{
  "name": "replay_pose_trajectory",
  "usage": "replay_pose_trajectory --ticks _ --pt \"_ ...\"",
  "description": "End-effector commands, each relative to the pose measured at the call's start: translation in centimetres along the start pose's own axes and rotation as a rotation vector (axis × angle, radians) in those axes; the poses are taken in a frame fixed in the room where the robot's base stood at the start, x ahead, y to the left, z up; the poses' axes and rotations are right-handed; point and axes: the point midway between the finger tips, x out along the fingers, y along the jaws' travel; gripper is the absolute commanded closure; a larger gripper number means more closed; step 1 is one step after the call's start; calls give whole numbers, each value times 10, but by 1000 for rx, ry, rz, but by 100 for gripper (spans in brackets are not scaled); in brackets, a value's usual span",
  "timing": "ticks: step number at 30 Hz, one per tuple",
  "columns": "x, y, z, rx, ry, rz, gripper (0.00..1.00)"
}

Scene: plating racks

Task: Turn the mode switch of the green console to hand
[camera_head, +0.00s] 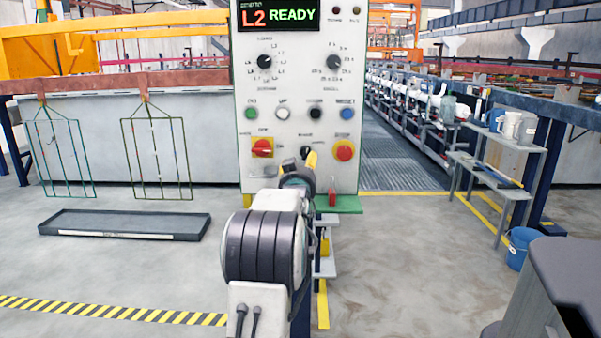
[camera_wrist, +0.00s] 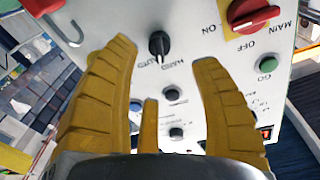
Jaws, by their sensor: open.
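The green console (camera_head: 296,90) is a white panel with a green edge, and its display (camera_head: 278,14) reads "L2 READY". Its mode switch is a small black knob (camera_wrist: 159,43) with labels on either side, seen upside down in the wrist view; I cannot surely tell which label it points at. In the head view the knob (camera_head: 306,152) shows just above my gripper (camera_head: 311,160). In the wrist view my gripper (camera_wrist: 167,55) is open and empty, its yellow fingers on either side of the knob. I see no contact with it.
A red main switch on yellow (camera_wrist: 253,12) is close to one finger; it also shows in the head view (camera_head: 262,148). A red stop button (camera_head: 344,151) sits on the other side. A metal hook (camera_wrist: 62,30) sticks out near a fingertip. A green ledge (camera_head: 345,204) juts below.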

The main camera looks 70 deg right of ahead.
Motion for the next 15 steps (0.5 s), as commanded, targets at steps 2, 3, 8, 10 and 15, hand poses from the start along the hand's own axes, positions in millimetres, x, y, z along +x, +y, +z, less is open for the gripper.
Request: replay_pose_trajectory --ticks 2,3,8,10,15 --pt "-8 0 0 0 -1 0 42" --pt "-12 0 0 0 -1 -1 42" --pt "-21 0 1 0 -2 -1 42" --pt "-24 -1 0 0 -1 -1 42" --pt "-27 0 1 0 -2 -1 42"
